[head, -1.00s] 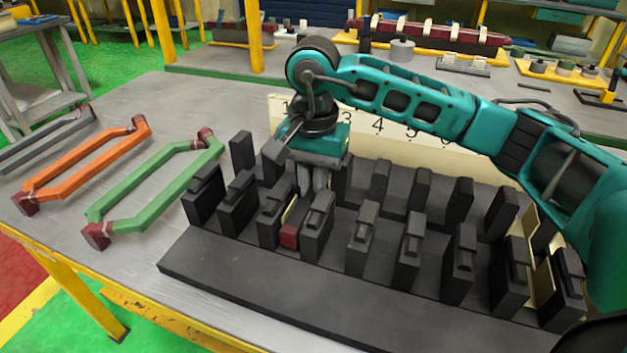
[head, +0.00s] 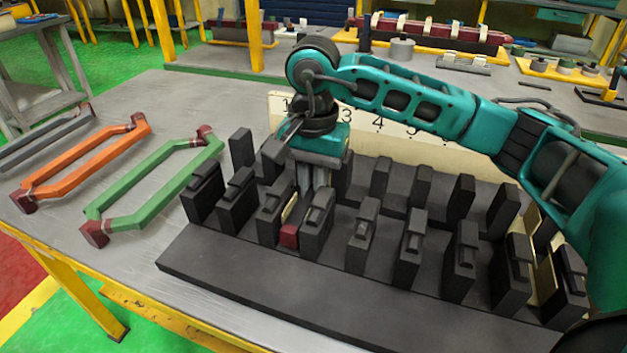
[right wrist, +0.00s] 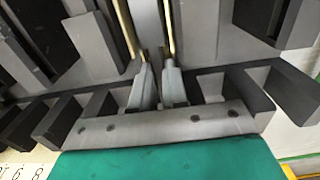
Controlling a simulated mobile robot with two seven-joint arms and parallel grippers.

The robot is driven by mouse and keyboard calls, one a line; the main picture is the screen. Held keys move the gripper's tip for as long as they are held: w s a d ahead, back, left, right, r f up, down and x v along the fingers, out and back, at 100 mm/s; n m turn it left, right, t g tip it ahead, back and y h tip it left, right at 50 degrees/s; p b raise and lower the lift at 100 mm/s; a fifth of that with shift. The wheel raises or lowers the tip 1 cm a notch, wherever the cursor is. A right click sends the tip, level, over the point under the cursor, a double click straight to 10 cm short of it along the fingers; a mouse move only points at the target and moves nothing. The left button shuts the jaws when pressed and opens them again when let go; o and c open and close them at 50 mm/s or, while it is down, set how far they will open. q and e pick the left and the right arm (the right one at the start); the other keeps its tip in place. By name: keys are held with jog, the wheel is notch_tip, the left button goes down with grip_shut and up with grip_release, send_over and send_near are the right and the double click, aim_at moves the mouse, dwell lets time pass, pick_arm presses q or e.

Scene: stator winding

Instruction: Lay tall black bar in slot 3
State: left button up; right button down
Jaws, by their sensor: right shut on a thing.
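My right gripper (head: 319,186) points down over the black slotted block (head: 230,283), between its front and back rows of posts. In the right wrist view its fingers (right wrist: 159,92) are shut on a grey-looking bar (right wrist: 148,22), which I take to be the tall black bar. The bar lies between cream liners (right wrist: 123,25) in a gap between posts. In the head view a dark red end (head: 289,236) shows between the third and fourth front posts from the left, the third gap. The gripper and posts hide most of the bar. My left gripper is not in view.
A grey, an orange (head: 85,163) and a green (head: 155,183) coil frame lie on the table at left. A cream number board (head: 400,138) stands behind the block. Another cream-lined slot (head: 545,275) is at the right end.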

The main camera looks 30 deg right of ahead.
jog(key=shift+f, duration=0.2)
dwell(0.4)
jog(key=c, duration=1.1)
grip_release()
jog(key=shift+r, duration=0.2)
jog(key=shift+r, duration=0.6)
jog(key=shift+r+p, duration=2.55)
jog(key=shift+r, duration=1.2)
